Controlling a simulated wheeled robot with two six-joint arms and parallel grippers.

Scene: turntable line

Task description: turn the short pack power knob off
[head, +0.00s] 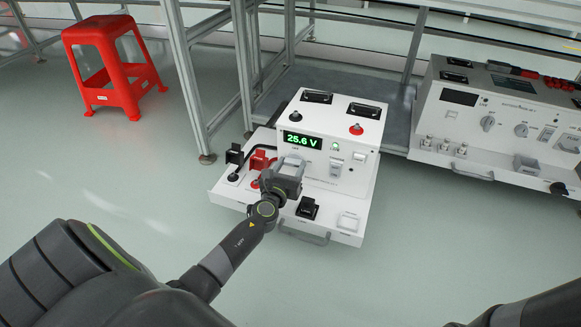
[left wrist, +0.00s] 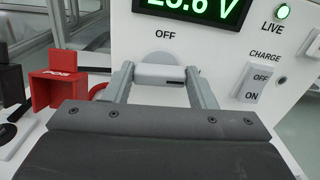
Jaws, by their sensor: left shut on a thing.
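The short pack (head: 358,168) is a white box whose green display reads 25.6 V (head: 303,140). In the left wrist view the display (left wrist: 200,8) is cut by the top edge and the green LIVE lamp (left wrist: 283,11) is lit. The grey power knob (left wrist: 158,75) sits below the OFF label, its lower part hidden by my gripper. My right gripper is out of view.
Black and red plugs (head: 258,160) with cables stand left of my gripper. A CHARGE switch (left wrist: 257,84) is right of the knob. A wider white unit (head: 500,120) stands at right. A red stool (head: 112,62) and metal frame posts (head: 180,75) stand behind.

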